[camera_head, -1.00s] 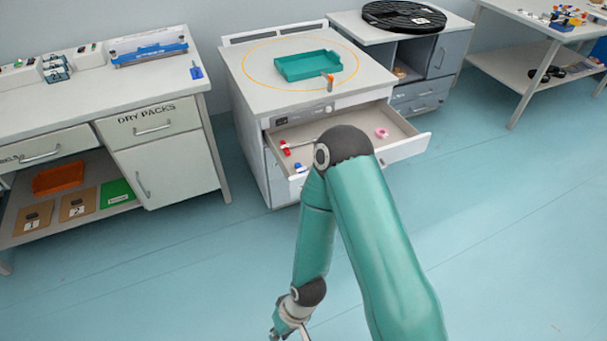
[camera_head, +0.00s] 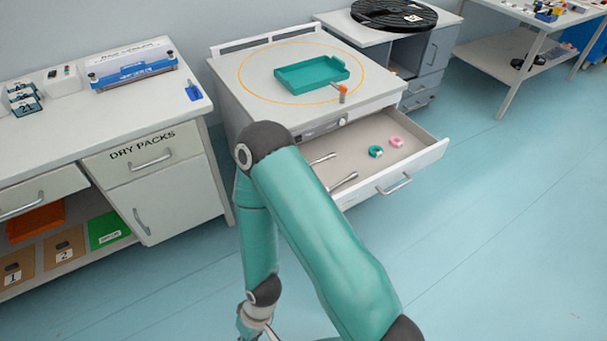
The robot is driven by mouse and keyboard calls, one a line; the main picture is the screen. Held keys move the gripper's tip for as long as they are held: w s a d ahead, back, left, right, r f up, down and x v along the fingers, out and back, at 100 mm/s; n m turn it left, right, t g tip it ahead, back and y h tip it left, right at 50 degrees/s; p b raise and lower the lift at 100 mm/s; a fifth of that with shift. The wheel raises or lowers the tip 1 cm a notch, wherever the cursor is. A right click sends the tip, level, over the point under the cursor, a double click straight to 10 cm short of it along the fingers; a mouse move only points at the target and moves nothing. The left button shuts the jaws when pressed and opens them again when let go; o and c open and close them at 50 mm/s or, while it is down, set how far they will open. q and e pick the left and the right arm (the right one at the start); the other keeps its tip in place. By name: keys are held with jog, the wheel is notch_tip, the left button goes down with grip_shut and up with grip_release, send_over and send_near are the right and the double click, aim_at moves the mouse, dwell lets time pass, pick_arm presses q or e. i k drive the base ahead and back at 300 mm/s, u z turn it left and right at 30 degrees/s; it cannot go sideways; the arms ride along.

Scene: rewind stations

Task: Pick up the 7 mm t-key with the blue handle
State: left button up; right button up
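The open drawer (camera_head: 365,172) of the middle station holds two metal shafts, one farther back (camera_head: 323,158) and one nearer the front (camera_head: 344,181). They look like t-key shafts; their left ends and any handles are hidden behind my arm, so no blue handle shows there. Sizes cannot be read. My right gripper (camera_head: 250,330) is low at the bottom edge, below and in front of the drawer, away from the shafts. It is partly cut off, and its opening cannot be made out. My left gripper is out of view.
A teal ring (camera_head: 376,151) and a pink ring (camera_head: 397,141) lie in the drawer. A blue object (camera_head: 194,91) lies on the left bench. The floor at right is clear.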

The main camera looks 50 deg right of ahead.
aim_at(354, 176)
jog(key=z, duration=0.35)
jog(key=i, duration=1.25)
jog(key=z, duration=1.2)
jog(key=i, duration=0.65)
jog(key=z, duration=0.5)
jog(key=k, duration=0.9)
jog(key=z, duration=0.2)
jog(key=i, duration=0.9)
jog(key=u, duration=0.15)
